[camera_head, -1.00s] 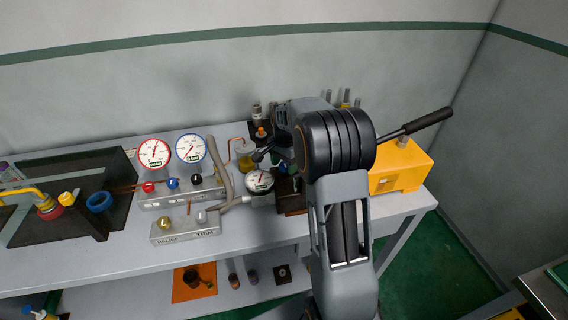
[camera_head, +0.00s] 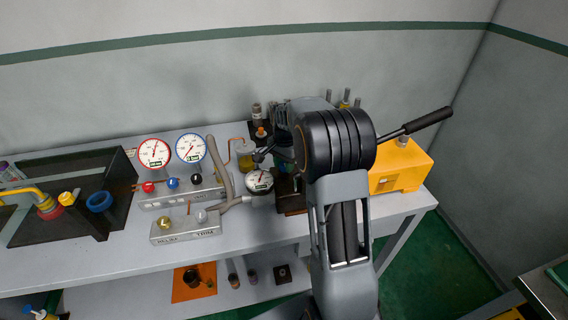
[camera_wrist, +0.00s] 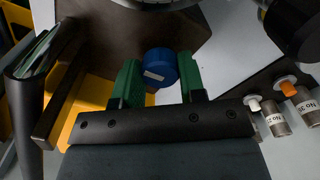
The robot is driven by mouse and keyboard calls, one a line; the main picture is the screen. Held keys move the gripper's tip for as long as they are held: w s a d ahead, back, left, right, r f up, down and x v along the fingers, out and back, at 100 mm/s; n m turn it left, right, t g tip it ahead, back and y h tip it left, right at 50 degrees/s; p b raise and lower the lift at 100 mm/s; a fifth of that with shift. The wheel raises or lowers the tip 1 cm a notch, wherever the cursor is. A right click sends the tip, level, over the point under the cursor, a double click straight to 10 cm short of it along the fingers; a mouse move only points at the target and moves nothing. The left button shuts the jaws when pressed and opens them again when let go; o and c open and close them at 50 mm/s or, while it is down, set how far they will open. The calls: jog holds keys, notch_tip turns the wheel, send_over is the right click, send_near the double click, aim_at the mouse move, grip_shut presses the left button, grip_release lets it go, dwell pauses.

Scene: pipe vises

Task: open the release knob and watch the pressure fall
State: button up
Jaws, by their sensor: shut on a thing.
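In the wrist view, my gripper (camera_wrist: 158,78) has its two green fingers on either side of a round blue knob (camera_wrist: 160,62) with a small white label, and is shut on it. I cannot read the label. In the head view, my arm mostly hides the gripper and this knob. A small dial gauge (camera_head: 260,180) stands just left of the arm. A red-rimmed gauge (camera_head: 154,153) and a blue-rimmed gauge (camera_head: 191,148) stand farther left; their exact readings are too small to tell.
A valve block (camera_head: 187,235) with brass and grey knobs sits near the bench's front. Red, blue and black knobs (camera_head: 172,183) sit below the gauges. A yellow box (camera_head: 402,168) with a long handle stands right of my arm. Labelled bottles (camera_wrist: 277,123) lie right in the wrist view.

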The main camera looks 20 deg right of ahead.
jog(key=n, duration=0.3)
jog(key=shift+n, duration=0.4)
jog(key=n, duration=0.3)
jog(key=shift+n, duration=0.3)
jog(key=n, duration=0.3)
jog(key=shift+d+n, duration=0.1)
jog(key=shift+n, duration=2)
jog(key=shift+r, duration=0.1)
jog(key=o, duration=0.9)
notch_tip(320, 180, up, 14)
jog(key=shift+f, duration=0.15)
